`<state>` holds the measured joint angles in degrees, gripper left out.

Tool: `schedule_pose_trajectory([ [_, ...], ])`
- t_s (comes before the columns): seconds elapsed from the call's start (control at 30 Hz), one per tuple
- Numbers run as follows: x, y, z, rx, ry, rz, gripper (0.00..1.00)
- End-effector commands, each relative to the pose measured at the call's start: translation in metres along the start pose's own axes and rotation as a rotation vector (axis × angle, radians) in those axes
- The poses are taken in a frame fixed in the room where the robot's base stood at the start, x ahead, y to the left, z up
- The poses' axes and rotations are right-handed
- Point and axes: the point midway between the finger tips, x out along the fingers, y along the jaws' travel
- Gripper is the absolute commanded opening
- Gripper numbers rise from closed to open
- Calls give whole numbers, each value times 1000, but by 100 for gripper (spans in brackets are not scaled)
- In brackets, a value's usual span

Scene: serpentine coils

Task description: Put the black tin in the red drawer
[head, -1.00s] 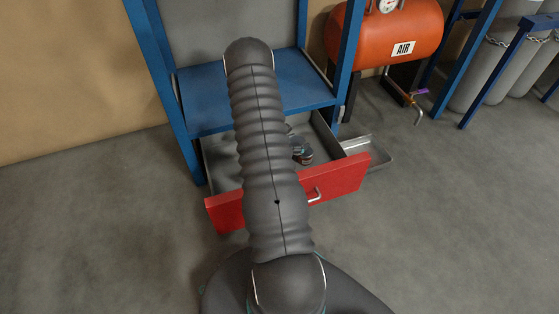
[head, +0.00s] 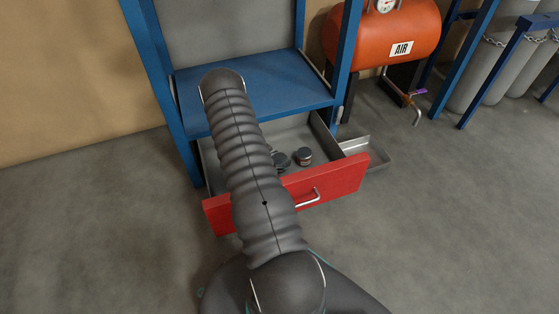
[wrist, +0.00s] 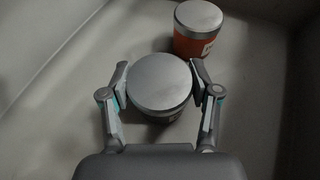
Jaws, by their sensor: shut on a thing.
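My gripper (wrist: 162,88) is shut on the black tin (wrist: 165,117), its fingers on either side of the round silver lid. The tin's dark side shows only a little below the lid. In the head view, my gripper (head: 281,161) is small and partly hidden by my arm, inside the open red drawer (head: 340,180). The drawer has a red front and a grey inside. I cannot tell whether the held tin touches the drawer floor.
A blue shelf (head: 270,85) overhangs the drawer's back. A small metal tray (head: 366,152) is at the right.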

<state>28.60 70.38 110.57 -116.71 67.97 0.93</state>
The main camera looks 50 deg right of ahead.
Motion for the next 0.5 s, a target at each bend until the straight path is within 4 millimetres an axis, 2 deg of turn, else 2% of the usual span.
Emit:
schedule_pose_trajectory([
  [0.2, 2, 0, -3, 0, -1, 0, 18],
  [0.23, 1, 0, -3, 0, 0, 0, 64],
  [0.3, 1, 0, -2, 0, 0, -1, 82],
  [0.33, 1, 0, -2, 0, 0, -1, 87],
  [0.5, 1, 0, -2, 0, 0, -1, 87],
])
